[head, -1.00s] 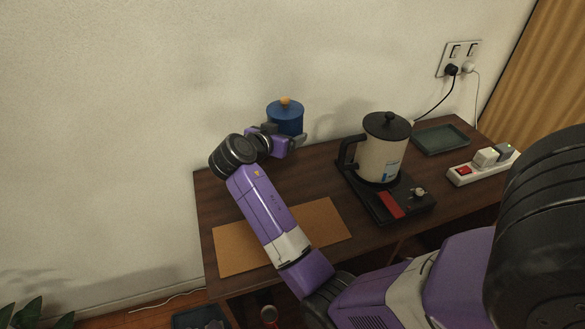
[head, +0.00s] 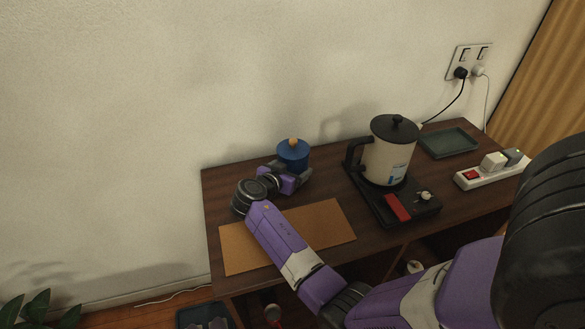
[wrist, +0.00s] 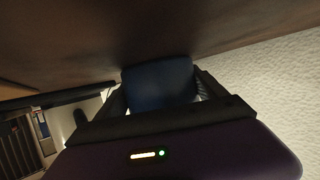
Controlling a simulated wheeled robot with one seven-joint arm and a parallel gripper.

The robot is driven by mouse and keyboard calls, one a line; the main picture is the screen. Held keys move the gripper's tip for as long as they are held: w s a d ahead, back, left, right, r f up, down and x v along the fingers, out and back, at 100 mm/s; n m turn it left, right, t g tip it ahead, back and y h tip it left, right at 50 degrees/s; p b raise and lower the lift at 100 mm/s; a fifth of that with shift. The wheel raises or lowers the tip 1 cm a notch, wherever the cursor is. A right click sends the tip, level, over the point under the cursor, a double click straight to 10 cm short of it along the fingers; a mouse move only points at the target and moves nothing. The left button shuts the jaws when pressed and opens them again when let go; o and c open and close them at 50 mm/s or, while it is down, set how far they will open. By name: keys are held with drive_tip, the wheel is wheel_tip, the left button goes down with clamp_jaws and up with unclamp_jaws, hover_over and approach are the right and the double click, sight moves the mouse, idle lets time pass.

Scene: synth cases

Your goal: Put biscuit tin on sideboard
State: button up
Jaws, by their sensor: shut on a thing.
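The biscuit tin (head: 293,153) is a blue round tin with a blue lid and a pale wooden knob. My gripper (head: 301,172) is shut on it, at the back left of the dark wooden sideboard (head: 330,185). The tin is upright and low over the top; I cannot tell whether its base touches, as my gripper hides its lower part. In the wrist view the tin (wrist: 160,86) shows as a dark blue shape between the fingers.
A cream kettle (head: 388,160) with black lid and handle stands on a black base to the right of the tin. A tan mat (head: 335,220) lies in front. A green tray (head: 448,142) and a white power strip (head: 480,177) are farther right. The wall is close behind.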

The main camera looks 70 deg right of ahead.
drive_tip(key=o, duration=1.7)
drive_tip(key=shift+o, duration=0.2)
drive_tip(key=shift+r, duration=0.1)
drive_tip(key=b+v, duration=0.2)
drive_tip(key=v, duration=1)
